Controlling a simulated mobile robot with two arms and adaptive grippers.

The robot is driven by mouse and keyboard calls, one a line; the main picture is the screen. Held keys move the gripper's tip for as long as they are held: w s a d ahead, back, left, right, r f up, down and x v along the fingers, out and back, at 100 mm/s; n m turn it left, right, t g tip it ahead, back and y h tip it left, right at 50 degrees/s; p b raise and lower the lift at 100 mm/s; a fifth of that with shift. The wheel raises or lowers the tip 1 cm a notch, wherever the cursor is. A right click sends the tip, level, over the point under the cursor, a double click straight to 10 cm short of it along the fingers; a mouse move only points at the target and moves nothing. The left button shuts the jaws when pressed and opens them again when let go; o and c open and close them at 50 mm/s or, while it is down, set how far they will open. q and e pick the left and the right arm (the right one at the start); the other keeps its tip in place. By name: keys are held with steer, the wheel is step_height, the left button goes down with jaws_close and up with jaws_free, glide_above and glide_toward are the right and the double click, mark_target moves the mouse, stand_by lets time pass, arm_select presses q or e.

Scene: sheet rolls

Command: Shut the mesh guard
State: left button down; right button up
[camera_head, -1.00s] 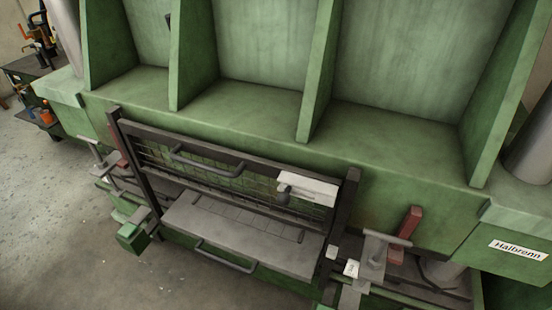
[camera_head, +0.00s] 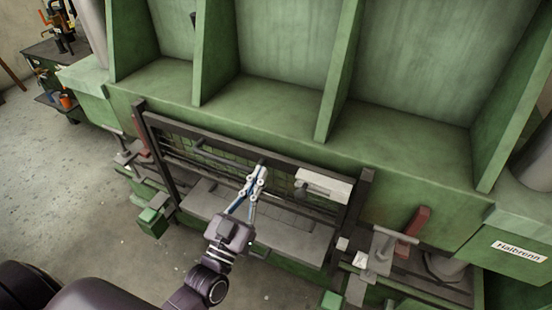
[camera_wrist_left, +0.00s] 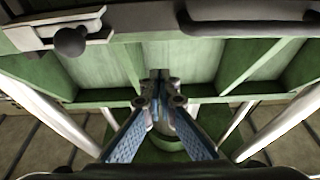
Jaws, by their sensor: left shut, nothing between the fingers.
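The mesh guard (camera_head: 219,148) is a dark framed wire screen between two dark upright posts on the green machine. Its lower rail sits above a grey plate (camera_head: 200,198). A dark bar handle (camera_head: 222,150) runs across the guard; a similar bar shows in the wrist view (camera_wrist_left: 250,28). A pale latch plate (camera_head: 325,184) with a dark knob is at the guard's right; the knob also shows in the wrist view (camera_wrist_left: 70,41). My left gripper (camera_head: 260,172) is shut and empty, its tips by the handle's right end; contact is unclear. My right gripper is out of view.
Tall green ribs rise behind the guard. A red block (camera_head: 416,221) and grey clamp parts (camera_head: 381,250) stand at the right. A green box (camera_head: 152,221) juts out at the lower left. The floor (camera_head: 60,165) at left is mostly clear.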

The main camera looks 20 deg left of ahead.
arm_select(q)
step_height(320, 180, up, 3)
steer(key=p, duration=0.3)
glide_above(272, 162)
steer(key=s, duration=0.3)
steer(key=f, duration=0.2)
steer(key=d+f, duration=0.1)
steer(key=shift+w+f, duration=0.1)
steer(key=shift+w, duration=0.3)
steer(key=shift+a+f, duration=0.1)
steer(key=shift+f, duration=0.6)
step_height(272, 162, down, 26)
steer(key=b, duration=2.1)
steer(key=shift+s+b, duration=0.15)
steer(key=shift+b, duration=0.25)
